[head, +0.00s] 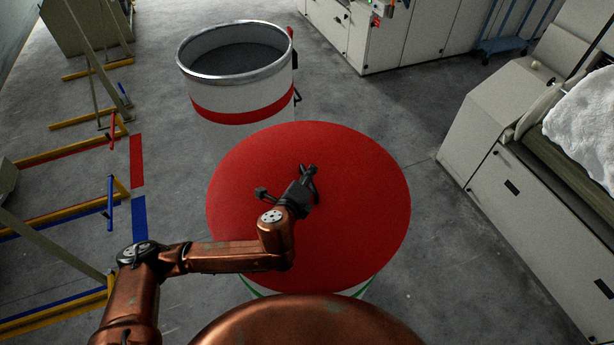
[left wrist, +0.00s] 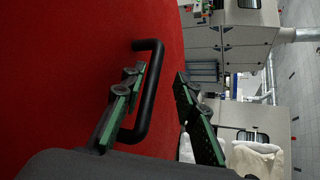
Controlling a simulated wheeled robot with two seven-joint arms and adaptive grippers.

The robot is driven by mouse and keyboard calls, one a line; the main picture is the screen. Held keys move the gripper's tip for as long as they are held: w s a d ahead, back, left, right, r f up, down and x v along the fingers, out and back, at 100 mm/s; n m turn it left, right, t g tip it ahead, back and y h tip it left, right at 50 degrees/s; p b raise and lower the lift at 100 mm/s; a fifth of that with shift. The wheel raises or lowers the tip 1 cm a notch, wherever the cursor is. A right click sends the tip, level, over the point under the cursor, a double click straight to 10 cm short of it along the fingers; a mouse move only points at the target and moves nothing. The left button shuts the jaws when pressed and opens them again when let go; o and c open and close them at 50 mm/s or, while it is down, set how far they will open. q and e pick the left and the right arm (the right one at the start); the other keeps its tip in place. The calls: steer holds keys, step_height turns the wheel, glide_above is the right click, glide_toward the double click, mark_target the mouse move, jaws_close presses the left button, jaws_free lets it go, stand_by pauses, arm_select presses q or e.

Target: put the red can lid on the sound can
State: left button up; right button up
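The red can lid (head: 350,230) is a large flat red disc lying over a can with a white and green wall (head: 362,288), directly in front of me. It fills the left of the left wrist view (left wrist: 60,70). Its black handle (left wrist: 154,85) stands out from the surface. My left gripper (head: 287,180) is over the lid, close to the handle. In the left wrist view its fingers (left wrist: 165,105) are apart, with the handle bar between them, nearer the left finger. An open white can with a red band (head: 245,115) and metal rim stands behind. My right gripper is not in view.
Cream machine cabinets (head: 540,190) stand at the right, with white fibre (head: 590,120) on top. Yellow stands (head: 70,155) and red and blue floor marks line the left. Grey floor (head: 415,125) is clear between the cans and the cabinets.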

arm_select(q)
steer(key=shift+r, duration=0.35)
steer(key=v, duration=0.8)
steer(key=shift+r, duration=0.3)
steer(key=p+v, duration=0.3)
steer(key=v, duration=0.1)
steer(key=shift+f, duration=0.1)
